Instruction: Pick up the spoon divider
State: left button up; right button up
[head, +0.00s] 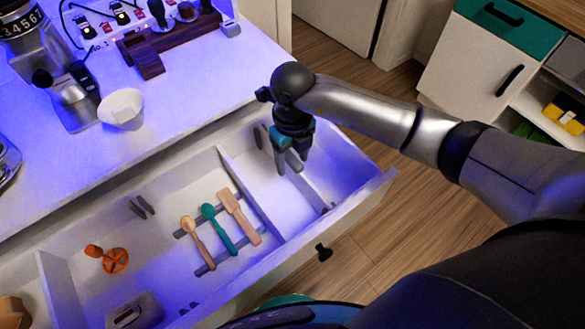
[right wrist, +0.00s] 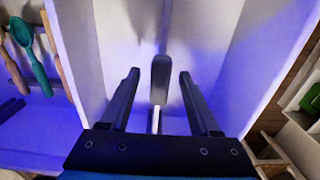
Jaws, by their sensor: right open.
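The open white drawer (head: 365,190) holds a wooden spoon (head: 197,240), a teal spoon (head: 219,228) and a wooden spatula (head: 239,216) lying across two dark strips. A white partition (head: 250,193) separates them from the right compartment. I cannot tell for certain which piece is the spoon divider. My right gripper (head: 288,164) points down into the right compartment, open. In the right wrist view, a dark grey rounded piece (right wrist: 160,78) with a metallic stem shows between the open fingers (right wrist: 158,93); I cannot see contact. My left gripper is not in view.
An orange utensil (head: 115,260) and a grey box (head: 135,312) lie in the drawer's left part. Small dark pieces (head: 141,207) stand near its back wall. The counter above holds a white cup (head: 122,108) and a grinder (head: 75,98). Wooden floor lies to the right.

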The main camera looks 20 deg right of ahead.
grip_shut()
dwell(0.3)
jog(key=shift+r, duration=0.1)
dwell(0.4)
notch_tip(320, 180, up, 26)
jog(key=p, duration=0.7)
dwell(0.6)
